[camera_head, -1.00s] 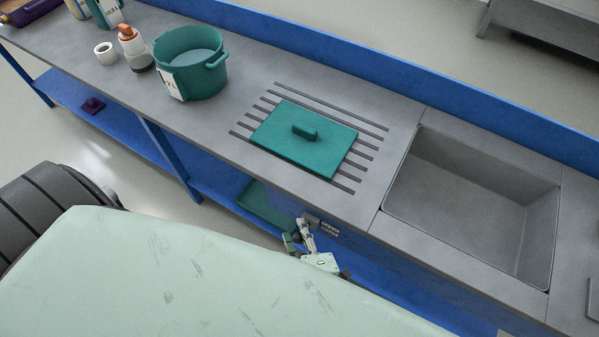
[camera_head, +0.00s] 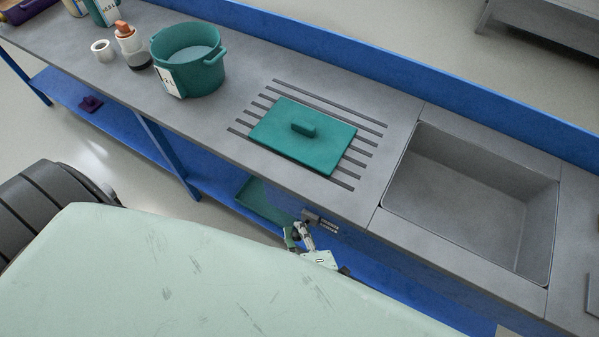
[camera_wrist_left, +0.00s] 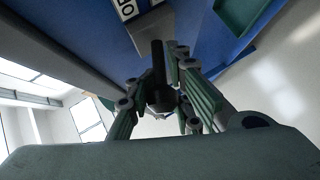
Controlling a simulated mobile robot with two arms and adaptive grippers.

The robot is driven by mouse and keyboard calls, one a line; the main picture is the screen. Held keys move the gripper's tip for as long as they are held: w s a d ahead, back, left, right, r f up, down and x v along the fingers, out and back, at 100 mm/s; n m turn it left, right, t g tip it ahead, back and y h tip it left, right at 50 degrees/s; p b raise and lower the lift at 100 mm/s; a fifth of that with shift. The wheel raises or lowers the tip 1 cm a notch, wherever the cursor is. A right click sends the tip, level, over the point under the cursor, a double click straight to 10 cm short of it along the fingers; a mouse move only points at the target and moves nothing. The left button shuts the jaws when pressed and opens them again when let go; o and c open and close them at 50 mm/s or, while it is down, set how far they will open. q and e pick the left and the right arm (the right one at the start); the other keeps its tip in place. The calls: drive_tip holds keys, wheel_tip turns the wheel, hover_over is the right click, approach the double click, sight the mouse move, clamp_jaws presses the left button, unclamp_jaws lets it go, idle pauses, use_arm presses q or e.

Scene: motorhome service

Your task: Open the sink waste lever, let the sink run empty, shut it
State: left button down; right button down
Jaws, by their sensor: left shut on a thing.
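The grey sink (camera_head: 475,200) is set into the worktop at the right of the head view; I see no water in it, only bare grey walls and floor. Under the worktop's front edge, left of the sink, is a small grey fitting with a label plate (camera_head: 328,227). My left gripper (camera_head: 298,233) is at this fitting. In the left wrist view, a dark lever (camera_wrist_left: 157,70) stands between the fingers of my left gripper (camera_wrist_left: 163,102), which is shut on it. The head view does not show the lever clearly. My right gripper is not in view.
A teal lid (camera_head: 300,150) lies on the drainer slots. A teal pot (camera_head: 190,75), a bottle (camera_head: 130,45) and a white cup (camera_head: 103,50) stand farther left. A teal tray (camera_head: 262,203) lies on the blue shelf below. The sink's surrounding worktop is mostly clear.

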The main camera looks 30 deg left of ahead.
sight(299, 237)
use_arm(q)
drive_tip(key=shift+s+f+n+t+y+b, duration=0.25)
drive_tip(key=shift+f+n+t+b, duration=0.5)
drive_tip(key=shift+b, duration=0.45)
drive_tip(key=f+n+t+y+b, duration=0.1)
drive_tip(key=b, duration=0.1)
drive_tip(key=shift+f+b, duration=0.15)
drive_tip(key=shift+b, duration=0.2)
drive_tip(key=shift+f+n+t+y+b, duration=0.25)
drive_tip(key=shift+n+t+y+b, duration=0.35)
drive_tip(key=shift+b, duration=0.7)
drive_tip(key=shift+n, duration=0.35)
drive_tip(key=c, duration=1.6)
unclamp_jaws()
drive_tip(key=shift+c, duration=0.2)
drive_tip(key=shift+r, duration=0.1)
